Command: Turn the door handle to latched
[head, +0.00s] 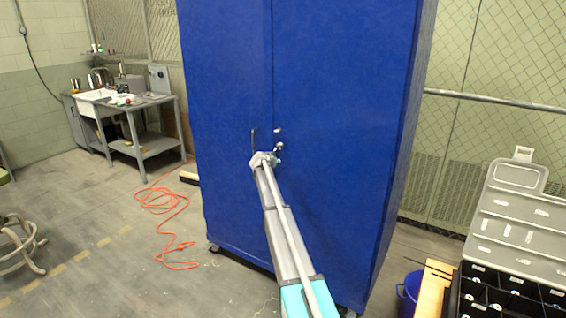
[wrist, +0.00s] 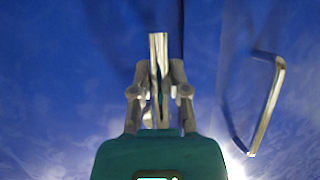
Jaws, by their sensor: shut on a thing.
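The blue cabinet (head: 225,90) stands upright with its two doors closed at the centre seam. In the wrist view, the shiny metal door handle (wrist: 158,45) sits between the fingers of my gripper (wrist: 160,88), which are shut on it. Its bar points away from my palm, roughly along the dark door seam. In the head view, my gripper (head: 274,154) is at the door front beside the seam and hides most of the handle.
A grey workbench (head: 145,102) with items stands at the back left. An orange cord (head: 175,215) lies on the floor left of the cabinet. An open grey case (head: 515,220) on a wooden top and a blue bucket (head: 410,288) are at the right. A mesh fence stands behind.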

